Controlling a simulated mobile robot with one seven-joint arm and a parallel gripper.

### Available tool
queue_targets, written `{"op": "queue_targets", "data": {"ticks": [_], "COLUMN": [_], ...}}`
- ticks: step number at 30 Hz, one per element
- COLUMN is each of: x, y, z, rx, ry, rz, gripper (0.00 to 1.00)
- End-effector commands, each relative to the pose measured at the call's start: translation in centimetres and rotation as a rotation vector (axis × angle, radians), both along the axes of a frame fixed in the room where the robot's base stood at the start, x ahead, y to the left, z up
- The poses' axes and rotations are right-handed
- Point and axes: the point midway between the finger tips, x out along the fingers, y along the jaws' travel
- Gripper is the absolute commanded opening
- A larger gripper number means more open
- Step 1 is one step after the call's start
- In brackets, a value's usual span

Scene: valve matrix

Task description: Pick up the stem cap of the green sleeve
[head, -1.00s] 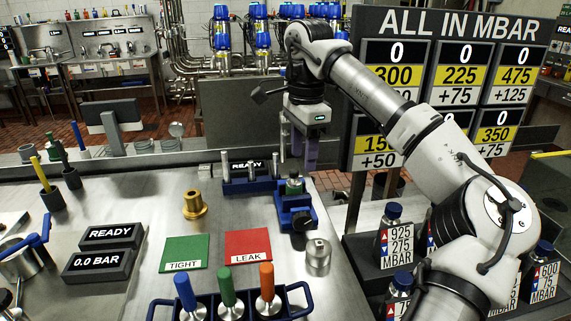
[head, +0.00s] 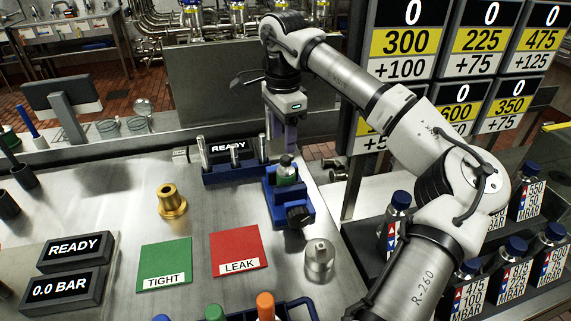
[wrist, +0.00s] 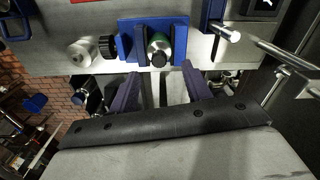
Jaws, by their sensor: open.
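The green sleeve (head: 287,178) stands upright in a blue clamp (head: 288,207) on the steel bench. Its stem cap (head: 286,160) is the small dark and silver piece on top. In the wrist view the sleeve (wrist: 158,42) sits in the clamp, with the dark cap end (wrist: 159,60) towards me. My gripper (head: 285,145) is open, with its purple fingers pointing down by the sleeve's top in the head view. In the wrist view my gripper (wrist: 161,78) has one finger to either side of the cap's line, with nothing between them.
A blue rack (head: 235,172) with upright silver pins stands just left of the clamp. Labelled bottles (head: 398,222) stand at the right.

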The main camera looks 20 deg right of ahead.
Motion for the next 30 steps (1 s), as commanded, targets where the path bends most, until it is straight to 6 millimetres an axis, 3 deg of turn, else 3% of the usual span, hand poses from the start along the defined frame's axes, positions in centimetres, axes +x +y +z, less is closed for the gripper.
{"op": "queue_targets", "data": {"ticks": [8,18,25,30], "x": [-0.1,-0.3,-0.3,-0.3], "y": [-0.1,-0.5,-0.5,-0.5], "z": [-2.1,-6.4,-6.8,-6.7], "rx": [0.002,0.001,0.001,0.000], "ry": [0.001,0.000,-0.001,-0.001], "rz": [-0.001,0.000,0.000,0.000], "gripper": [0.49,0.49,0.49,0.29]}}
